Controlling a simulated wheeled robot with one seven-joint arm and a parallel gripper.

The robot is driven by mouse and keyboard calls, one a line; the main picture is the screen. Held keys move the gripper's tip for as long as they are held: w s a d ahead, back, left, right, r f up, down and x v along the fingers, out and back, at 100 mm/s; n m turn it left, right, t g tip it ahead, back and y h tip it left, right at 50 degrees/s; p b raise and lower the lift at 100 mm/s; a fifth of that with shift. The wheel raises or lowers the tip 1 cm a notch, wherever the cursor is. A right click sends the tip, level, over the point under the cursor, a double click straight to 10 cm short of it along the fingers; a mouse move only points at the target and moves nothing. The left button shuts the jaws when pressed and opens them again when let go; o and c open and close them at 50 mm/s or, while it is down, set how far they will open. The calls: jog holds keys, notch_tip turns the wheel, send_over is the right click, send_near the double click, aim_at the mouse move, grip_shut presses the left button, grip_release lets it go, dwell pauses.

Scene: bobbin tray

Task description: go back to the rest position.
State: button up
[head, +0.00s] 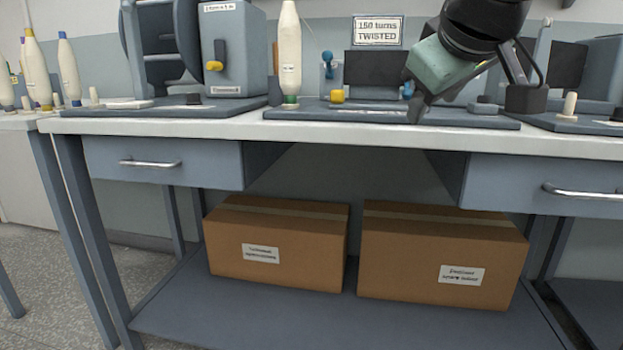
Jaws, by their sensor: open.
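My gripper (416,108) is in the upper right of the head view, at the end of my dark arm. It points down and to the left, in front of the machines at the back of the workbench (350,137). Its fingers look close to the blue-grey base plate (300,113) on the bench; I cannot tell whether they touch it. I see nothing held between the fingers. A sign reading "150 turns TWISTED" (377,30) stands behind, left of my gripper.
A cream cone bobbin (289,50) stands left of the sign. A grey machine (232,50) is further left, with more cones (68,70) at the far left. Two cardboard boxes (275,222) (440,235) lie on the lower shelf. Drawers (165,145) hang beneath the top.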

jog(key=s+a+f+n+g+y, duration=0.1)
jog(key=s+f+g, duration=0.4)
jog(key=s+f, duration=0.8)
jog(key=s+a+f+n+g+y, duration=0.1)
jog(key=s+f+g, duration=0.6)
jog(key=f, duration=1)
notch_tip(320, 180, up, 36)
jog(key=s+t+p, duration=0.1)
jog(key=p, duration=3.4)
jog(key=shift+s+f+t, duration=0.2)
jog(key=shift+f+t, duration=0.05)
jog(key=shift+t, duration=0.15)
